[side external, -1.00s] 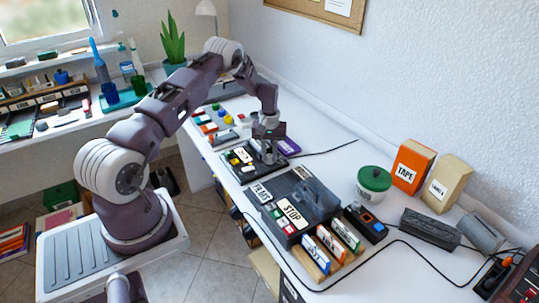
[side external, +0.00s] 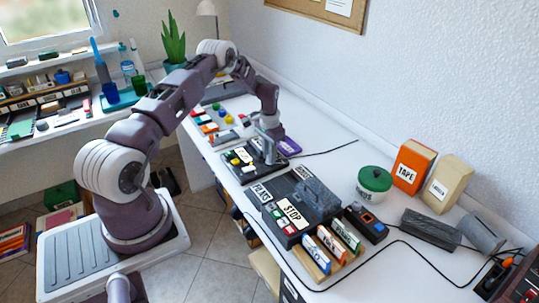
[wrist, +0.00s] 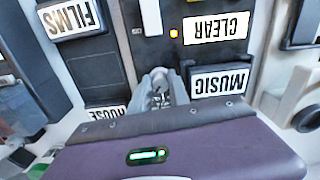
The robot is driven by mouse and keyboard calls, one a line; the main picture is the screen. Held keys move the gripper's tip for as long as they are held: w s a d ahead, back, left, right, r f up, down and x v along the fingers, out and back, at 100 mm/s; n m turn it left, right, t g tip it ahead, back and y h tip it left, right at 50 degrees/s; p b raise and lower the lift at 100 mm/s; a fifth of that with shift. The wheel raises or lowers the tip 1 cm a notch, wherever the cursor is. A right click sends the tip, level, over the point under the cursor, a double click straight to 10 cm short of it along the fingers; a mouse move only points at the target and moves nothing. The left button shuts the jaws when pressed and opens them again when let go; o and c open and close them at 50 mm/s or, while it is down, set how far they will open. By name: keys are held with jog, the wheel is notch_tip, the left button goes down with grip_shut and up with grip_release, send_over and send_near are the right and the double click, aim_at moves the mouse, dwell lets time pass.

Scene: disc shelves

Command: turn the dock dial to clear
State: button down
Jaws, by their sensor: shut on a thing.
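The dock is a black box on the white bench (side external: 244,172), below my gripper in the side view. In the wrist view its dark face (wrist: 150,50) carries white labels, including CLEAR (wrist: 216,27) and MUSIC (wrist: 219,80), upside down. A small amber light (wrist: 173,33) glows beside CLEAR. My gripper (wrist: 160,98) is down at the dock, its fingers shut on the dial. The dial is mostly hidden between the fingers, so its pointing direction cannot be told. In the side view my gripper (side external: 268,156) stands over the dock.
A black box with STOP and FILMS labels (side external: 304,196) stands close in front of the dock. A green-lidded tub (side external: 374,181) and an orange TAPE box (side external: 412,164) stand to the right. A cable crosses the bench.

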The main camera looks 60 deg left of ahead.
jog(key=shift+m, duration=0.6)
jog(key=c, duration=1.2)
grip_release()
jog(key=shift+c, duration=0.2)
